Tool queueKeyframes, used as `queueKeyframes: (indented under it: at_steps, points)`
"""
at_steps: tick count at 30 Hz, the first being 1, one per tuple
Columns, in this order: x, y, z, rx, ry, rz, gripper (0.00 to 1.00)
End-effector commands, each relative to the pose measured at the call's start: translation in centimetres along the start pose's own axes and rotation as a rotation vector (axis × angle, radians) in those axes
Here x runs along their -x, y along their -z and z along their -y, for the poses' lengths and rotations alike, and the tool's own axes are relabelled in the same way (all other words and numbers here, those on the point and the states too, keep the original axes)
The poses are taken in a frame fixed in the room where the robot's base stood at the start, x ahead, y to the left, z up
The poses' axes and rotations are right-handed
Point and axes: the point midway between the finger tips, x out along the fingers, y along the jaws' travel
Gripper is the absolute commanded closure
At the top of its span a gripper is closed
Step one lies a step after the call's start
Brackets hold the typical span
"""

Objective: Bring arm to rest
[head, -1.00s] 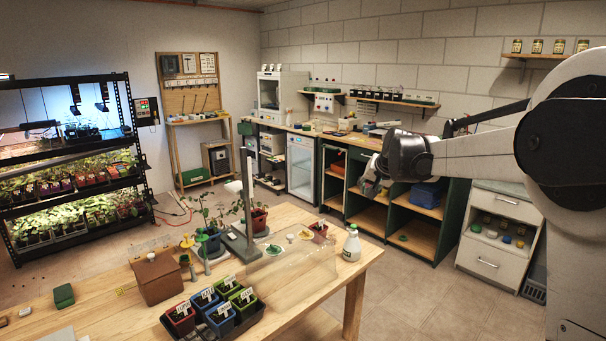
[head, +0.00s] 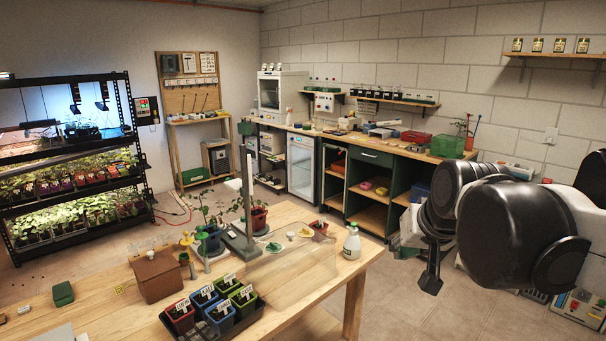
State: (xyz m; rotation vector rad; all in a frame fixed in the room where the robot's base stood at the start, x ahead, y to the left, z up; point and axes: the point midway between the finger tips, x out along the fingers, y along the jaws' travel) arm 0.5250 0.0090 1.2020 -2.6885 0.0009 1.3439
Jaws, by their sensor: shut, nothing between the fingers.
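My arm is folded at the right of the head view, in front of the cabinets. My gripper (head: 431,280) hangs at its end, pointing down, over the floor to the right of the wooden table (head: 372,262). It is shut and holds nothing. It touches nothing that I can see. The forearm's dark joint hides part of the cabinets behind it.
The green cabinet (head: 370,157) and wall shelf (head: 555,56) stand behind. The floor between table and arm is clear.

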Motion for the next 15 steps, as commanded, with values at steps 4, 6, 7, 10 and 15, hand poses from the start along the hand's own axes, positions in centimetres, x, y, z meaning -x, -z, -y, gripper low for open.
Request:
queueKeyframes:
  at_steps: [4,6,7,10,15]
  points:
    - [1.3,-5.2,-0.8,0.034,-0.017,0.006,1.0]
    - [1.8,-7.6,-1.1,0.05,-0.025,0.009,1.0]
    - [1.9,-8.6,-1.3,0.057,-0.028,0.01,1.0]
    - [2.2,-11.8,-1.8,0.08,-0.04,0.014,1.0]
    - [2.3,-15.9,-2.6,0.107,-0.054,0.02,1.0]
